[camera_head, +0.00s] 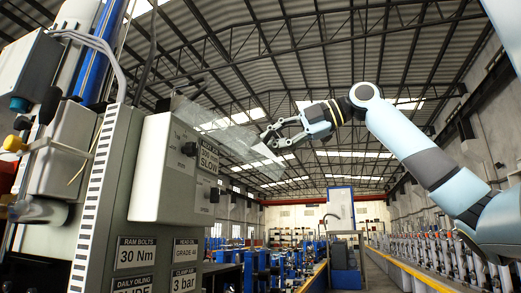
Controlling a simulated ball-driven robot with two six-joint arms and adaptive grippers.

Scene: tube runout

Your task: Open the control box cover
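The control box (165,165) is a light grey box on the machine at the left, with black knobs and a SLOW label on its front. Its clear cover (225,135) is tilted up and stands out from the box front toward the right. My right gripper (268,141) is at the cover's outer edge, its arm coming in from the right. Its fingertips look apart; whether they touch the cover is hard to tell. My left gripper is not in view.
The machine's grey column (103,200) and a light housing with a yellow knob (14,143) stand at the left. Signs, including a 30 Nm plate (135,253), sit below the box. An aisle with rows of equipment lies beyond.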

